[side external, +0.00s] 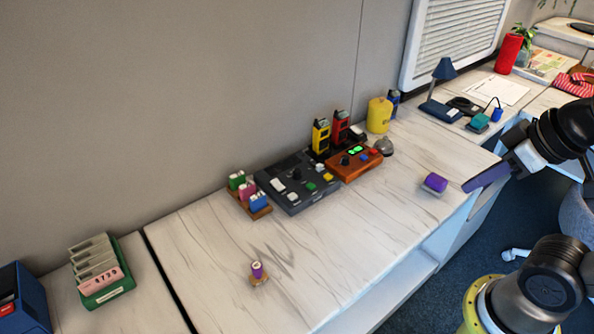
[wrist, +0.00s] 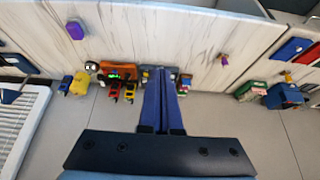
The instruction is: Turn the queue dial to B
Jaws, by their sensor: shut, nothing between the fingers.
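An orange panel (side external: 340,170) with a black knob (side external: 345,161), two green lit displays, and a red and a blue button sits near the wall. Left of it is a dark grey console (side external: 272,182) with another black knob (side external: 296,173) and several coloured buttons. Which knob is the queue dial, and any lettering, is too small to tell. My gripper (side external: 468,187) is shut and empty, high at the right, well apart from both panels. In the wrist view my gripper (wrist: 162,70) partly hides the grey console; the orange panel (wrist: 117,66) shows to its left.
A purple block (side external: 435,182) lies near the counter's front edge. A small purple-topped piece (side external: 257,269) stands in front. The middle counter is clear.

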